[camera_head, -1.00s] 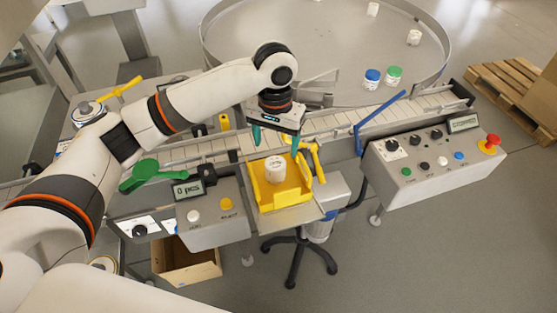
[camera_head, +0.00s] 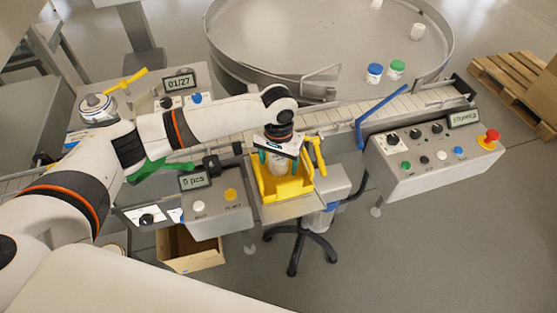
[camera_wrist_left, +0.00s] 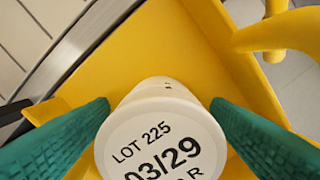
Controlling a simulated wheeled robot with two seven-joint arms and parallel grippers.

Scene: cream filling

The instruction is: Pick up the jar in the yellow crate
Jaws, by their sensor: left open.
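The yellow crate (camera_head: 288,190) sits at the front of the conveyor. A white jar (camera_head: 279,168) stands in it, partly hidden under my left gripper. In the left wrist view the jar (camera_wrist_left: 160,130) shows a round lid labelled "LOT 225" and "03/29". My left gripper (camera_head: 277,161) points down into the crate. Its green fingers are open, one on each side of the jar. My right gripper is not in view.
The crate's yellow walls (camera_wrist_left: 130,50) stand close around the fingers. A yellow clamp-like lever (camera_head: 318,158) is just right of the crate. Control boxes stand left (camera_head: 208,208) and right (camera_head: 433,151). A round table (camera_head: 330,40) holding several jars is behind the conveyor.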

